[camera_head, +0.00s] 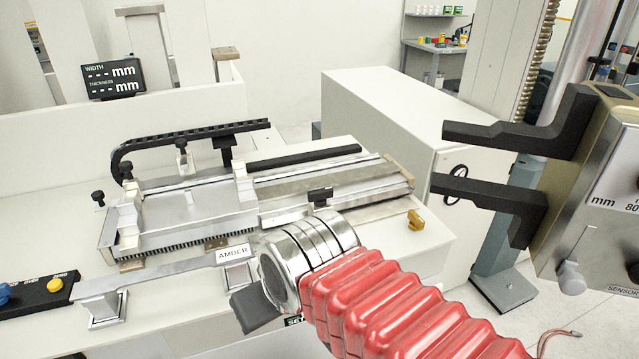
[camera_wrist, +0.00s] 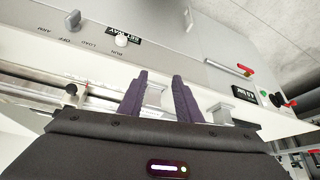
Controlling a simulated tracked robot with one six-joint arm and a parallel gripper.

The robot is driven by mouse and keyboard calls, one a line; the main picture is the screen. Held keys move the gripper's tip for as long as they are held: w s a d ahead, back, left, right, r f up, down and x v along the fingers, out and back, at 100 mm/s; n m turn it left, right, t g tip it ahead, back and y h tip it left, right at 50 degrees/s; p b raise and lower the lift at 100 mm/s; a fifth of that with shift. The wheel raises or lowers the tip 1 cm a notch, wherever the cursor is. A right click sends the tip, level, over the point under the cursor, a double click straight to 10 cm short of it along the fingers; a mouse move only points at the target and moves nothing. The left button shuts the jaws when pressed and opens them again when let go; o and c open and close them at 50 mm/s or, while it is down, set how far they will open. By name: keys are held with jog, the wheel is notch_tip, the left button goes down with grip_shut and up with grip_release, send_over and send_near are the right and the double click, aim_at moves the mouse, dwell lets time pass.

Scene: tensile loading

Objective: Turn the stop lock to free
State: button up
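No part in view can be read as labelled stop lock. A small yellow knob (camera_head: 416,219) sits on the right front of the white bench; I cannot tell if it is the lock. The wrist view shows a grey panel with a light round knob (camera_wrist: 122,40) near lettering and a grey knob (camera_wrist: 72,19) further left. A red-tipped lever (camera_wrist: 244,70) is at the right of the panel. My gripper (camera_wrist: 160,80) has its two dark fingers apart with nothing between them, pointing towards the panel. In the head view my gripper is mostly hidden behind my wrist.
A measuring fixture with a metal rail (camera_head: 330,190) lies on the bench, with an AMBER label (camera_head: 234,253) in front. A dark display (camera_head: 112,78) stands behind. Black forked jaws (camera_head: 500,205) project from the right. A yellow button (camera_head: 55,285) is at the lower left.

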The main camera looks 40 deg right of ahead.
notch_tip(320, 180, up, 15)
jog(key=m+g, duration=0.6)
jog(key=m, duration=1.5)
send_over(321, 190)
jog(key=shift+r, duration=0.1)
notch_tip(321, 190, down, 14)
jog(key=shift+r, duration=0.1)
